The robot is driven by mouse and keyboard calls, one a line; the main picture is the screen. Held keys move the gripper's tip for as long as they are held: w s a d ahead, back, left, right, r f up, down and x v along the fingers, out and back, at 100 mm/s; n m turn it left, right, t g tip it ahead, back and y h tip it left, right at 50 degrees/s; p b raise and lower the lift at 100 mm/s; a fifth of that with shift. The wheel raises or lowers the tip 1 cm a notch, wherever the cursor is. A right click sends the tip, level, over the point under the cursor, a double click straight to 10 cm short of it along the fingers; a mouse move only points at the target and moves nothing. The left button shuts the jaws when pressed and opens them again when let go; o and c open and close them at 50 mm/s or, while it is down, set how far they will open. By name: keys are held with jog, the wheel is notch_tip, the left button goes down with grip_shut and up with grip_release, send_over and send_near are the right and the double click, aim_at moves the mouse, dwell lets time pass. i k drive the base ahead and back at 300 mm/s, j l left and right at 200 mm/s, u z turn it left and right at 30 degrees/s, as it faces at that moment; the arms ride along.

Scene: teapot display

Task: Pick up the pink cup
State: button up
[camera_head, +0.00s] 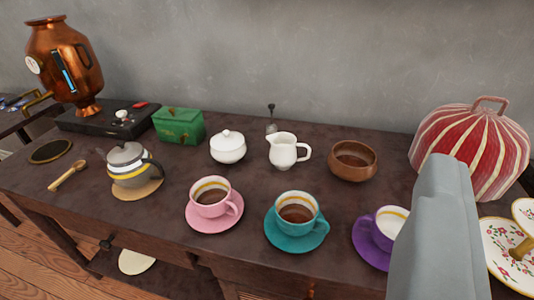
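The pink cup (206,208) stands upright on a pink saucer (215,227) on the dark table, left of the picture's middle. It holds a brown drink, and its handle points right. A smooth grey part of my gripper or arm (440,225) rises from the bottom edge at the right. It is well to the right of the pink cup and apart from it in the picture. It hides part of the purple cup and saucer. No fingertips can be made out, so its opening does not show.
A teal cup (292,224) stands right of the pink cup, and a purple cup (384,232) beyond it. A grey teapot (128,169) is at the left. Behind are a white sugar bowl (228,149), a white creamer (283,151) and a brown bowl (350,168). A striped cozy (475,145) stands far right.

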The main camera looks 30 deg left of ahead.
aim_at(211, 196)
jog(key=u, duration=1)
